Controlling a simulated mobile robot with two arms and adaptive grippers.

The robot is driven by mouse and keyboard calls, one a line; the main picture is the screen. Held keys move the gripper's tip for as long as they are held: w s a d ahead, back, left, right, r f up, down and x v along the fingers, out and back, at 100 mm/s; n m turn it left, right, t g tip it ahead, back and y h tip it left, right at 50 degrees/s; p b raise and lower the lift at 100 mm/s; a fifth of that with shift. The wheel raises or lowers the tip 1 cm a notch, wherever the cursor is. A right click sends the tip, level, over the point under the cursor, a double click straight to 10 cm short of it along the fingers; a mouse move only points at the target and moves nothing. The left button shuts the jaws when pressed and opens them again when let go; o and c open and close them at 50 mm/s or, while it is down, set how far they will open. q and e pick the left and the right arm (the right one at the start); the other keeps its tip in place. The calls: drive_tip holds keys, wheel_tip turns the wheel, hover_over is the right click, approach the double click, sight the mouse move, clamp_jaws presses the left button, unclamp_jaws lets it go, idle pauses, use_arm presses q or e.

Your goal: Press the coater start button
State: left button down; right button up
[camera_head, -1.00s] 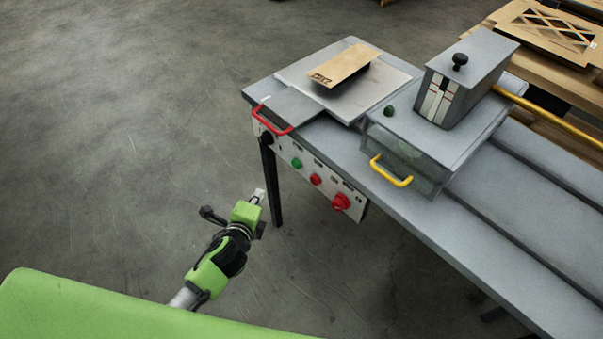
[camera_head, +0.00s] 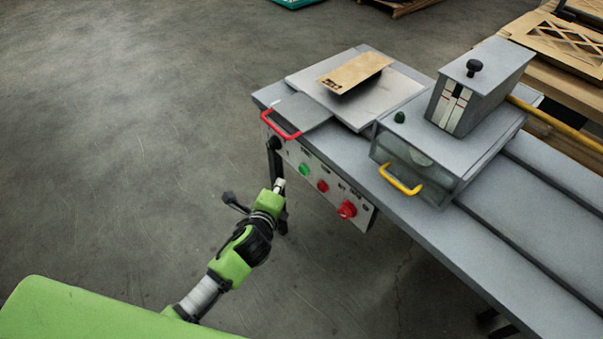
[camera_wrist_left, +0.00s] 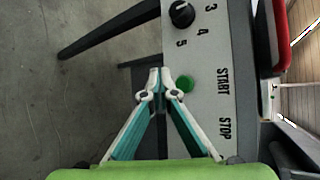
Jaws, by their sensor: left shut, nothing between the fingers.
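The green start button (camera_head: 304,169) is on the coater's front control panel (camera_head: 330,188), left of a red button (camera_head: 322,186). In the left wrist view the green button (camera_wrist_left: 185,84) sits beside the word START, close to the fingertips in the picture. My left gripper (camera_head: 279,184) is shut and empty, in front of and slightly below the panel's left part. Its fingertips also show in the left wrist view (camera_wrist_left: 160,78), just left of the button; I cannot tell whether they touch it. My right gripper is not in view.
A larger red knob (camera_head: 347,209) is on the panel's right. A black dial (camera_wrist_left: 182,14) shows beside numbers. A red handle (camera_head: 280,125) and a yellow handle (camera_head: 400,180) stick out above the panel. A cardboard piece (camera_head: 356,70) lies on top. The floor at left is clear.

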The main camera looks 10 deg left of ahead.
sight(304, 170)
use_arm(q)
drive_tip(key=shift+w+d, duration=1.35)
drive_tip(key=shift+w, duration=0.3)
drive_tip(key=shift+w+d, duration=0.25)
drive_tip(key=shift+w, duration=0.1)
drive_tip(key=shift+w+d, duration=0.35)
drive_tip(key=shift+w, duration=0.05)
idle(1.0)
drive_tip(key=shift+s+a+r, duration=0.1)
idle(0.3)
drive_tip(key=shift+s+a+p, duration=0.5)
drive_tip(key=shift+s, duration=0.15)
